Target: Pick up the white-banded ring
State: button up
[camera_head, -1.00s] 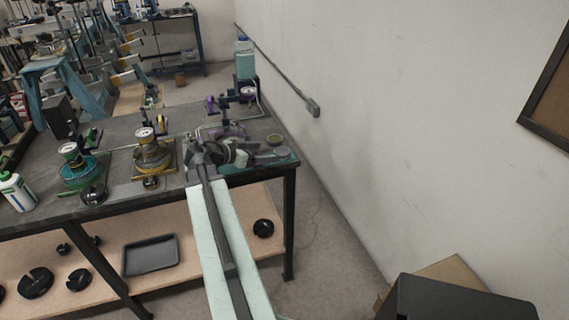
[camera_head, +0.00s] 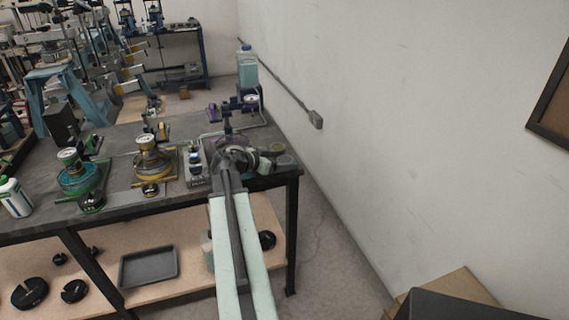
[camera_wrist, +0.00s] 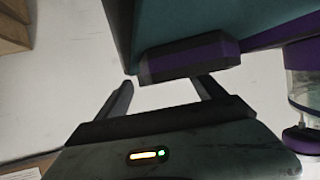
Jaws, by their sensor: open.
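I cannot make out a white-banded ring for certain in either view. In the head view my gripper (camera_head: 236,156) is over the right end of the dark workbench (camera_head: 120,208), among purple and dark parts of an apparatus (camera_head: 226,118); its fingers are too small to tell apart there. In the wrist view my gripper (camera_wrist: 165,84) is open, with two dark fingers apart. A dark bar with a purple band (camera_wrist: 188,60) lies just beyond the fingertips, in front of a teal surface (camera_wrist: 200,22). I cannot tell whether the fingers touch it.
A yellow-based gauge (camera_head: 152,160) and a green-based gauge (camera_head: 78,175) stand left on the bench. A white bottle (camera_head: 14,196) is at far left. A clear bottle (camera_head: 247,70) stands behind, near the wall (camera_head: 420,130). A tray (camera_head: 148,266) lies on the lower shelf.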

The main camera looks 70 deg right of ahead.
jog(key=c, duration=1.7)
jog(key=shift+o, duration=0.2)
jog(key=shift+r, duration=0.15)
